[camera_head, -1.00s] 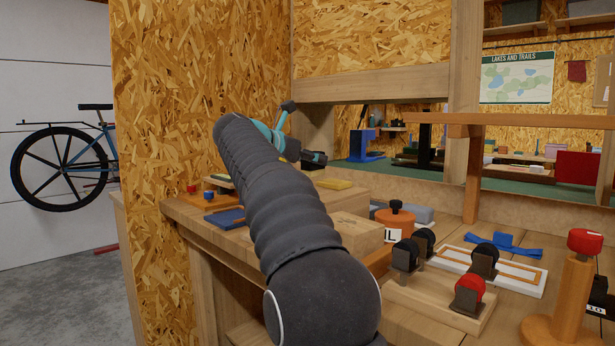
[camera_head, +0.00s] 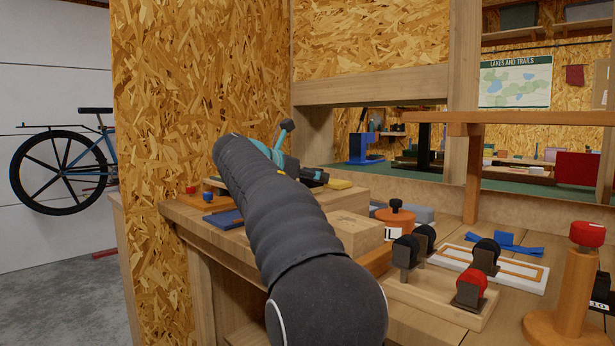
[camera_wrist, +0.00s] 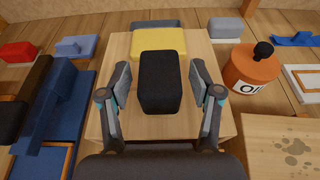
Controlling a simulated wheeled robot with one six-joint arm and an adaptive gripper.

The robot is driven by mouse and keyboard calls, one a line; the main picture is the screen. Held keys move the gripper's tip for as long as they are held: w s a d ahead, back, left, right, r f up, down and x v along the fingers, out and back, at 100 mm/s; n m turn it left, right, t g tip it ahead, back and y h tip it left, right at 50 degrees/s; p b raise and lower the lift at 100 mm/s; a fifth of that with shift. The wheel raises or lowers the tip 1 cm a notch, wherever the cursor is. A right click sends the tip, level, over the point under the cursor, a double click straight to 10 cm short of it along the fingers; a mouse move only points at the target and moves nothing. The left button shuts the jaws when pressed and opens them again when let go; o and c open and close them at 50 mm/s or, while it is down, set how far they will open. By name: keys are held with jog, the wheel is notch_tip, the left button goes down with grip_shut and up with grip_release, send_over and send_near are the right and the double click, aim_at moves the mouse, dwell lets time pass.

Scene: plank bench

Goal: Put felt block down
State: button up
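A black block (camera_wrist: 160,84), which I take to be the felt block, sits between my gripper's two fingers in the wrist view. My gripper (camera_wrist: 160,75) is open, with a visible gap between each finger and the block's sides. The block is over or on a pale wooden box (camera_wrist: 120,48); its underside is hidden. A yellow block (camera_wrist: 158,42) lies on the same box just beyond it. In the head view my gripper (camera_head: 312,177) is at the back left of the bench, partly hidden by my arm, close to the yellow block (camera_head: 338,184).
A blue holder (camera_wrist: 62,105) stands close on the left. A grey block (camera_wrist: 226,28) lies at the back. The wood-chip wall (camera_head: 200,90) borders the bench's left end.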

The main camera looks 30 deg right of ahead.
jog(key=shift+r, duration=0.15)
jog(key=shift+a+r, duration=0.15)
jog(key=shift+a, duration=0.1)
jog(key=p+v, duration=0.1)
jog(key=v, duration=1)
jog(key=shift+s+a, duration=0.15)
jog(key=shift+a, duration=0.05)
jog(key=shift+r, duration=0.1)
